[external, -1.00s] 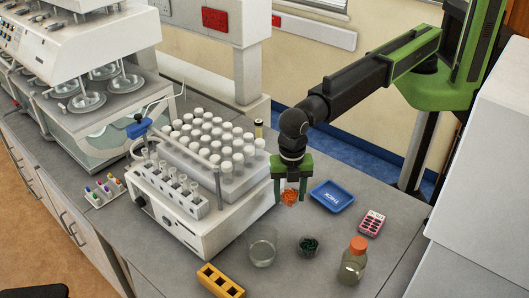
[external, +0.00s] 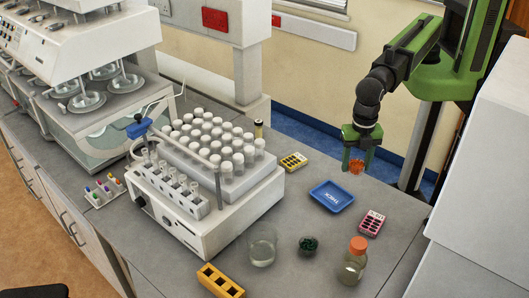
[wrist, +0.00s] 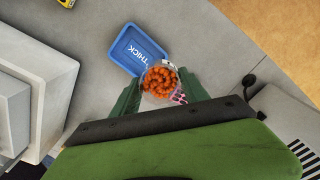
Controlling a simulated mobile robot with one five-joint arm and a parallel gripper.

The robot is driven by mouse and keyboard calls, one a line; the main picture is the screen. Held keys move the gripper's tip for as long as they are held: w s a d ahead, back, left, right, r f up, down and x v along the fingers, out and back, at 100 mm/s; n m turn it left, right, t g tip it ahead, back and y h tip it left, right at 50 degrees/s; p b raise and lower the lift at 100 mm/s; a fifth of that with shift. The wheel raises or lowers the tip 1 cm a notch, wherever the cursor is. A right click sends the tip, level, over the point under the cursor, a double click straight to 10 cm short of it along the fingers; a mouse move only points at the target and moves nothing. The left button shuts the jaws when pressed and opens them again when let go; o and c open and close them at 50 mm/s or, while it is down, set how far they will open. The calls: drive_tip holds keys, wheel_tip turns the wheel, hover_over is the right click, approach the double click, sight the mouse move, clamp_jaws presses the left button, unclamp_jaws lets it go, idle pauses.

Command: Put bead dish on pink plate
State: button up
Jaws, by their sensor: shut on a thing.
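My gripper (external: 357,164) is shut on a small clear dish of orange beads (external: 356,167) and holds it in the air, up and to the right of the blue tray in the external view. In the wrist view the bead dish (wrist: 158,82) sits between my two green fingers. The pink plate (external: 371,223), a small block with a pale label and dark wells, lies on the grey bench, lower in the external view than my gripper. In the wrist view a corner of the pink plate (wrist: 179,97) shows beside the dish; the rest is hidden.
A blue tray (external: 331,197) marked THICK lies left of the pink plate. A yellow plate (external: 293,161), a dish of dark green beads (external: 308,244), a beaker (external: 262,246) and an orange-capped bottle (external: 353,262) stand around. A white vial rack machine (external: 200,225) stands at left.

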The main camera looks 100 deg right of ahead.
drive_tip(key=b, duration=0.7)
hover_over(368, 218)
drive_tip(key=f, duration=0.7)
drive_tip(key=shift+w+d, duration=0.15)
drive_tip(key=shift+d, duration=0.05)
drive_tip(key=shift+s+a, duration=0.2)
drive_tip(key=shift+a, duration=0.15)
wheel_tip(368, 218, down, 4)
drive_tip(key=b, duration=0.4)
drive_tip(key=shift+f+b, duration=0.25)
drive_tip(key=shift+b, duration=0.05)
drive_tip(key=shift+d+r, duration=0.1)
drive_tip(key=shift+r, duration=0.15)
drive_tip(key=shift+f, duration=0.1)
drive_tip(key=o, duration=1.1)
drive_tip(key=shift+f, duration=0.15)
drive_tip(key=o, duration=0.4)
drive_tip(key=shift+o, duration=0.2)
drive_tip(key=shift+r, duration=0.2)
